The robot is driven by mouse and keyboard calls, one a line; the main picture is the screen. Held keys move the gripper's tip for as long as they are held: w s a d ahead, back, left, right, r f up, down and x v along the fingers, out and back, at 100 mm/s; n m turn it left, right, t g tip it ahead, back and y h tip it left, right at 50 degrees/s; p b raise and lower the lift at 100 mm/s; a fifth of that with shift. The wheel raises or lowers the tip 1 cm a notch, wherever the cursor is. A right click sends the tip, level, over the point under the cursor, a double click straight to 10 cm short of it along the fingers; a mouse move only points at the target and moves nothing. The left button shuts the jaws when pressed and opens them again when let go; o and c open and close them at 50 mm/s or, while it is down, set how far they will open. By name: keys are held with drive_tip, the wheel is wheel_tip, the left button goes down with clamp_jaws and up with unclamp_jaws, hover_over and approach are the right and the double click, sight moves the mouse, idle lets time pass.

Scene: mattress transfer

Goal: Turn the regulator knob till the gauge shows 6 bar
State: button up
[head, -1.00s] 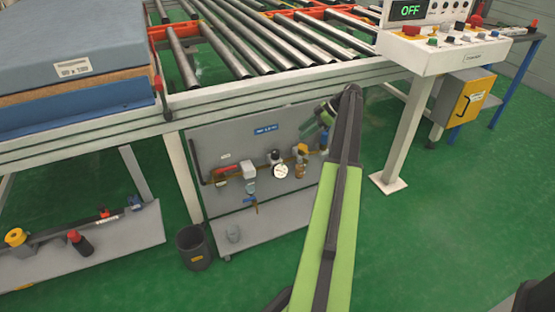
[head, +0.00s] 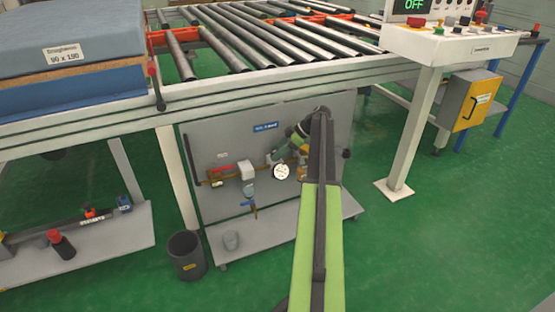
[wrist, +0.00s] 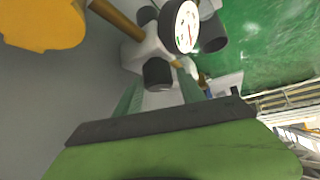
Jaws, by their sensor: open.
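The pressure gauge (head: 281,172) is a small round white dial on the grey panel under the conveyor. It is larger in the wrist view (wrist: 186,27), turned at an angle; its needle reading is too small to tell. It sits on a pale regulator body (wrist: 151,47) with a dark regulator knob (wrist: 158,73) on the end facing me. My gripper (wrist: 160,90) is open, its greenish fingers on either side of the knob's near end; I cannot tell whether they touch it. In the head view my gripper (head: 274,158) is just above the gauge and hides the knob.
The panel (head: 225,140) also carries a brass pipe, a white block (head: 246,170) and a blue-handled valve (head: 248,207). The conveyor frame (head: 270,88) runs above. A dark bin (head: 187,256) stands at lower left. Green floor is free at right.

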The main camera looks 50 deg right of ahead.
drive_tip(key=shift+w+a+f, duration=0.2)
drive_tip(key=c, duration=0.9)
drive_tip(key=shift+s+d, duration=0.1)
drive_tip(key=shift+d, duration=0.45)
clamp_jaws()
drive_tip(key=shift+a, duration=0.55)
